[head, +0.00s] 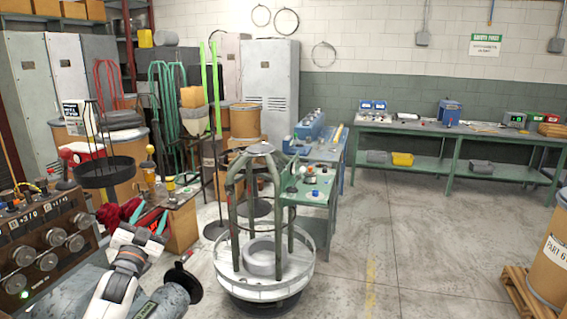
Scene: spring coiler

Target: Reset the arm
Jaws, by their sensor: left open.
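My left gripper (151,217) shows at the lower left, at the end of my white arm. Its two teal-tipped fingers are apart, with nothing visible between them. It is in front of the wooden cabinet and left of the round spring stand (264,287), apart from the stand in the picture. The stand has a pale round tray, green upright legs and a grey ring (265,258) inside. A red part (112,214) shows just left of the gripper; I cannot tell whether they touch. My right gripper is not in view.
A control panel (45,243) with several knobs stands at the left edge. A green table (308,192) is behind the stand, and a long workbench (455,135) lines the back wall. A barrel (551,262) is at right. The floor between is clear.

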